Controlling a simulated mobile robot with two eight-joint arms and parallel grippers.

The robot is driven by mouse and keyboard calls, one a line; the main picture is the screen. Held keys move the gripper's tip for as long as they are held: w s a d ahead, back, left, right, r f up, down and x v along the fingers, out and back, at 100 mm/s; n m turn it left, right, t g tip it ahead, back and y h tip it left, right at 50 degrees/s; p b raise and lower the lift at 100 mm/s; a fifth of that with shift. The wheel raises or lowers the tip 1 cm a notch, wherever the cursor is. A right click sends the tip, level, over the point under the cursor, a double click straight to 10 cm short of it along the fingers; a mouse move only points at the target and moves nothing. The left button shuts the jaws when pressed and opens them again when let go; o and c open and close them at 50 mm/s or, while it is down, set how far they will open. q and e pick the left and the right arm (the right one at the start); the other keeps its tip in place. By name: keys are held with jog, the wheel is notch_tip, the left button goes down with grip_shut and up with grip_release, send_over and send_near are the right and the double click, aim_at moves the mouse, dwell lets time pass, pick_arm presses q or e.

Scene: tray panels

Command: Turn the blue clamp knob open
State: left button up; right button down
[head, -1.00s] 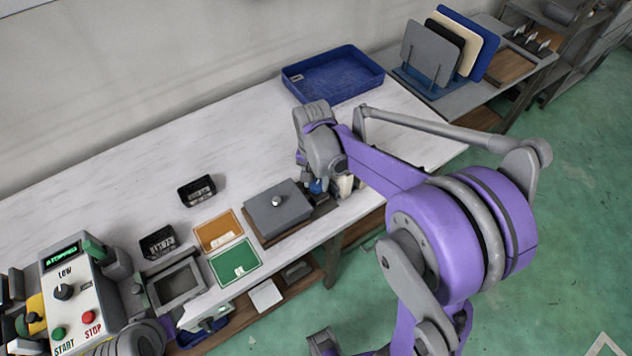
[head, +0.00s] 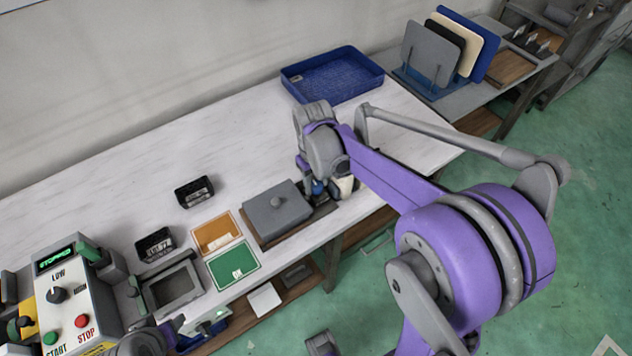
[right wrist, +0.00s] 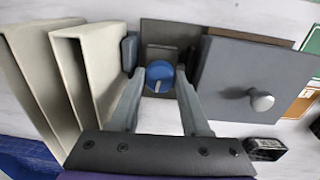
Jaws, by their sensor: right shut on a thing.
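The blue clamp knob (right wrist: 160,76) shows in the right wrist view as a round blue cap with a pale line on its face, in front of a dark grey block. The line runs nearly upright in that view. My right gripper (right wrist: 160,80) has one finger on each side of the knob and is shut on it. In the head view the knob (head: 318,188) is a small blue patch under my right gripper (head: 314,187), largely hidden. A grey part of my left arm shows at the bottom left of the head view; its jaws cannot be made out.
A grey plate with a round knob (head: 272,212) lies beside the clamp, and cream walls (right wrist: 95,70) stand on its other side. Orange (head: 217,233) and green (head: 233,266) panels lie nearer the control box (head: 75,305). A blue tray (head: 333,75) is at the back.

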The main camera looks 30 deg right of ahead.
jog(key=shift+n, duration=0.8)
jog(key=shift+c, duration=1.8)
grip_release()
